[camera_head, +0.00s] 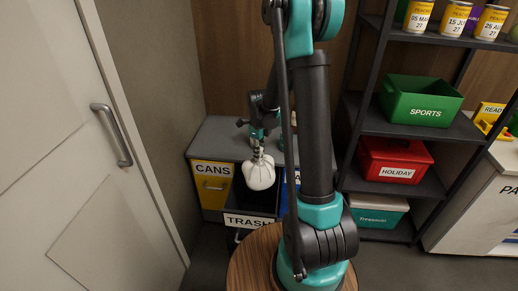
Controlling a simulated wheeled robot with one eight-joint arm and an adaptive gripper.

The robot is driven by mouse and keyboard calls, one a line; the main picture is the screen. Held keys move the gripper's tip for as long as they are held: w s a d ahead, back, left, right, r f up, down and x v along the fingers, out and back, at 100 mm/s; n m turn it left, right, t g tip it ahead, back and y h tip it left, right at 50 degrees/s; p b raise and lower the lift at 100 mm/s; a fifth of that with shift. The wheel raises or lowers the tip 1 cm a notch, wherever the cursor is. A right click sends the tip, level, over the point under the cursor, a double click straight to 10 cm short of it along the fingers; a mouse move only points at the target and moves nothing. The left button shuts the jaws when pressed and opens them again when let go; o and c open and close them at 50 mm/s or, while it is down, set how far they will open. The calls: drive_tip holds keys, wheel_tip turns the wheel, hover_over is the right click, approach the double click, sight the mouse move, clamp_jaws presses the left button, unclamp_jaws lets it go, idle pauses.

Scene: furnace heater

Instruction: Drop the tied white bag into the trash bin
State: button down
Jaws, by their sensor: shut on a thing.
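The tied white bag (260,172) hangs by its gathered neck from my gripper (257,151), which is shut on it. The trash bin (249,220) is a dark drawer-like bin labelled TRASH, pulled out from a grey-topped cabinet. In the picture the bag shows over the bin's opening, above its front panel. I cannot tell how far above the rim it hangs. My arm hides the right part of the bin.
A yellow CANS bin (212,187) is left of the trash bin, and a blue bin (284,194) is partly hidden at the right. A dark shelf on the right holds a green SPORTS box (420,101) and a red HOLIDAY box (394,165). A white door (90,130) stands left.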

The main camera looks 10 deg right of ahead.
drive_tip(key=shift+f, duration=1.35)
drive_tip(key=c, duration=1.4)
unclamp_jaws()
drive_tip(key=shift+o, duration=0.2)
wheel_tip(320, 180, up, 12)
